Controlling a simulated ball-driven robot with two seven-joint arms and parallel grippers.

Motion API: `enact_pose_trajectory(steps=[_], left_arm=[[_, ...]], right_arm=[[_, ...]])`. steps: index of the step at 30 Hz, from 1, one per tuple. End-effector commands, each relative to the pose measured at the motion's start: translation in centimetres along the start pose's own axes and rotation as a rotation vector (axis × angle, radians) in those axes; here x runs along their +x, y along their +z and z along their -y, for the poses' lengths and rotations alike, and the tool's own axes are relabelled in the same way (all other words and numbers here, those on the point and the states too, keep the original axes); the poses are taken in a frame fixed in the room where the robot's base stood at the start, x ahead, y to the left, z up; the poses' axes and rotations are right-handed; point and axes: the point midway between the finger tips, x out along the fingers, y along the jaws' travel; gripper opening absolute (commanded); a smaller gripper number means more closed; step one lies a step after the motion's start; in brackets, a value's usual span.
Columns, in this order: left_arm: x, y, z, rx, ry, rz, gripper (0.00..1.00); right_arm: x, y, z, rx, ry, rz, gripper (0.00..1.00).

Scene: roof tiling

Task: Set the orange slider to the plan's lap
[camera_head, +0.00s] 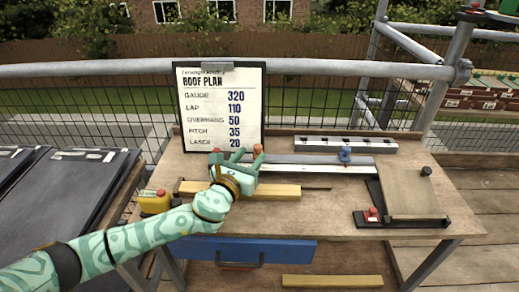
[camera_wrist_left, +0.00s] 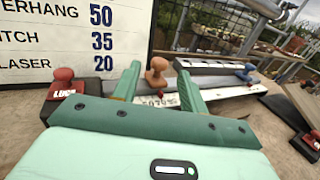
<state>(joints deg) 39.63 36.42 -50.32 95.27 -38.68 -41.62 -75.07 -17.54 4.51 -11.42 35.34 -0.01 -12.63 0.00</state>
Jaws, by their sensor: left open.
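The orange slider knob (camera_wrist_left: 157,70) stands just beyond and between the fingers of my left gripper (camera_wrist_left: 158,88) in the wrist view. In the head view the knob (camera_head: 258,149) shows at the fingertips of my left gripper (camera_head: 248,160). The gripper is open; whether it touches the knob is unclear. A white scale with small digits lies under the fingers, partly hidden. The roof plan board (camera_head: 221,108) reads lap 110. The slider's own reading is not legible. My right gripper is not in view.
A blue slider (camera_head: 345,154) sits farther right on the rail. A red-knobbed block (camera_wrist_left: 63,80) is left of the gripper. A yellow bar (camera_head: 240,190) lies in front. A tile jig (camera_head: 408,192) stands at the workbench's right. The bench front centre (camera_head: 320,218) is clear.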

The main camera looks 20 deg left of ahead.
Motion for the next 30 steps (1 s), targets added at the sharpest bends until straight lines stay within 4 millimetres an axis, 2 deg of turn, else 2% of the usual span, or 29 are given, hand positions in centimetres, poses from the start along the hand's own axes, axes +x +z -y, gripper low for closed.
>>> enact_pose_trajectory(steps=[3,9,20,25,30], left_arm=[[2.7,-0.5,0.0,0.0,0.0,-0.002,0.43],[5.2,-0.2,0.0,0.0,0.0,-0.001,0.43],[5.8,0.1,0.0,0.001,0.0,0.0,0.43],[5.8,0.0,0.0,0.001,0.0,0.0,0.0],[6.0,0.1,0.4,-0.001,-0.001,0.0,0.0]], right_arm=[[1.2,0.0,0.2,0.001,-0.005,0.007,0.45],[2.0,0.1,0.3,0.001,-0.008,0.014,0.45],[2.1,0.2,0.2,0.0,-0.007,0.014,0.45],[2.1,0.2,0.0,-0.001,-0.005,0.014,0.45],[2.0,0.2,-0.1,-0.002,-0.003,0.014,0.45]])
